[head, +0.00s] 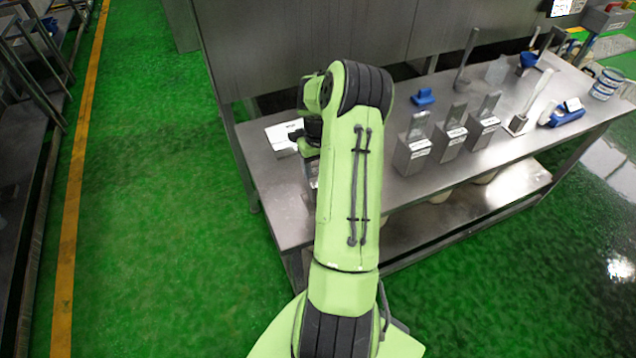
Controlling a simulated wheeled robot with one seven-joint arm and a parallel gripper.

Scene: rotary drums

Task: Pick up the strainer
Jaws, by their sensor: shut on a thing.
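My gripper (299,136) is a dark shape at the left side of my green arm, low over the left part of the steel table (275,205). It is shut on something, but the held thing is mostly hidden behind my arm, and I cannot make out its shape. I cannot pick out the strainer with certainty in this view. A white box (281,139) lies on the table just left of the gripper. A small metallic piece with a label (312,170) shows beside my arm, below the gripper.
Several labelled metal holders (412,157) stand right of my arm. A blue object (423,97), an upright grey-handled tool (466,62), a blue tool (567,113) and a striped container (606,84) are farther along. A steel panel stands behind. Green floor is clear at left.

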